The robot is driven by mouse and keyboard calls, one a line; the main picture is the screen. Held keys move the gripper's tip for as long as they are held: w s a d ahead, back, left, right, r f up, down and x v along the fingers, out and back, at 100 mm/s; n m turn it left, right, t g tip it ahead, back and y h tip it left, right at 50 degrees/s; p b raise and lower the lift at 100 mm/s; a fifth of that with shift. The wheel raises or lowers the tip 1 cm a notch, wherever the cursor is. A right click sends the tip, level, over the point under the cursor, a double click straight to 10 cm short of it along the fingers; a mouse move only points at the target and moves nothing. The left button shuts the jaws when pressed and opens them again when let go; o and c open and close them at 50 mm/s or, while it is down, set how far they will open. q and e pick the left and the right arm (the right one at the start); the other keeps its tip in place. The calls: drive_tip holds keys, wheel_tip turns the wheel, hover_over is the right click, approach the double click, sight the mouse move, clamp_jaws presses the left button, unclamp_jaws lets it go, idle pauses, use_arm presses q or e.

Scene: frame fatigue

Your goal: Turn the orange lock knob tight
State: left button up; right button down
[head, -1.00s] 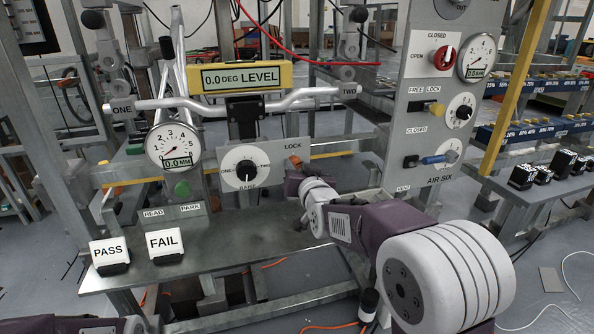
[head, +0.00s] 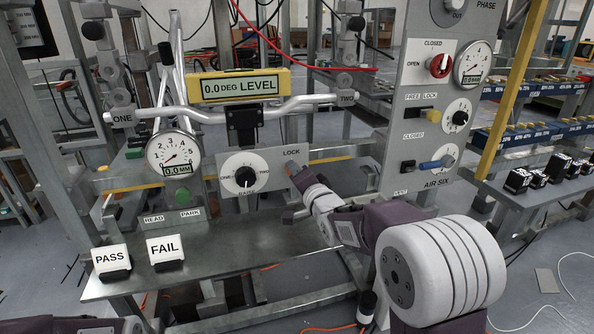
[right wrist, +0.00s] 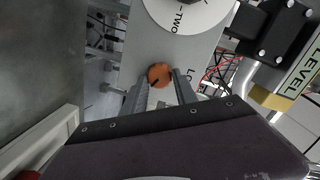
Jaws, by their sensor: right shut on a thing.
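The orange lock knob (right wrist: 159,75) sits on the grey plate beside the LOCK label, with a short dark mark on its face. In the right wrist view it lies between the tips of my right gripper (right wrist: 160,84), which is shut on it. In the head view my right gripper (head: 298,177) reaches the plate below the word LOCK and hides most of the knob; a small orange patch (head: 290,168) shows. Only a piece of my left arm shows at the lower left; its gripper is out of view.
The gauge selector dial (head: 245,174) is left of the lock knob. A handlebar (head: 290,103) with a yellow level display (head: 240,84) is above. The AIR SIX panel (head: 397,120) rises close on the right. PASS (head: 112,262) and FAIL (head: 165,250) buttons stand on the bench.

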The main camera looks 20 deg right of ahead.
drive_tip(key=shift+m, duration=0.4)
drive_tip(key=c, duration=1)
unclamp_jaws()
drive_tip(key=shift+o, duration=0.2)
drive_tip(key=shift+s, duration=0.1)
drive_tip(key=s+p, duration=0.3)
drive_tip(key=s, duration=0.6)
drive_tip(key=shift+d+r, duration=0.35)
drive_tip(key=shift+d, duration=0.05)
